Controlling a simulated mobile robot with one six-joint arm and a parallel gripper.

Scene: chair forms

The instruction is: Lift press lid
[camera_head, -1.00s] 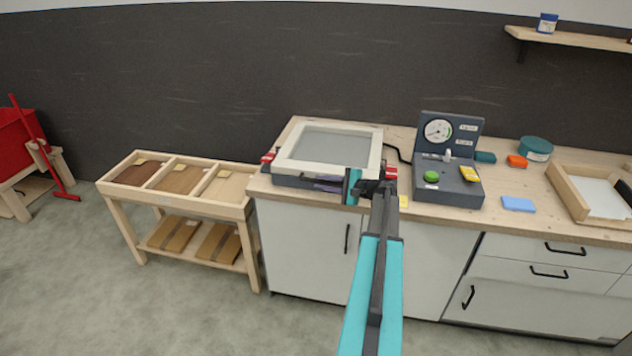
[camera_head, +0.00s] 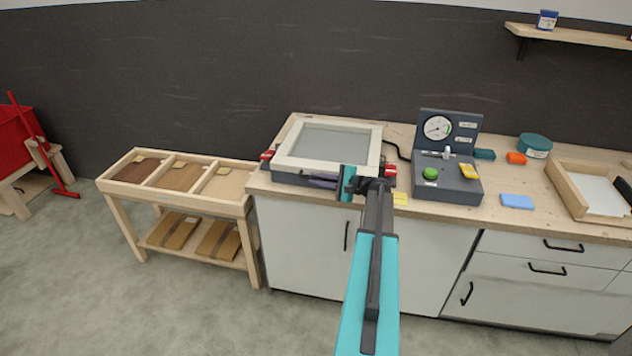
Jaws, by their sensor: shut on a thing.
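The press (camera_head: 310,181) stands on the wooden bench top, with a dark base. Its lid (camera_head: 281,157) is a pale frame around a grey panel and appears to lie flat on the base. A dark purplish bar, seemingly the lid's handle (camera_head: 322,180), shows at the front edge. My gripper (camera_head: 346,183) is at this front edge, right of the middle, with its teal finger against the bar. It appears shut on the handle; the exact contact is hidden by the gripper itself. Red clamps (camera_head: 267,155) sit at the press's left and right sides.
A control box (camera_head: 447,190) with a gauge and green button stands right of the press. Blue, orange and teal items and a wooden tray (camera_head: 566,192) lie further right. A shelf (camera_head: 577,36) hangs upper right.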

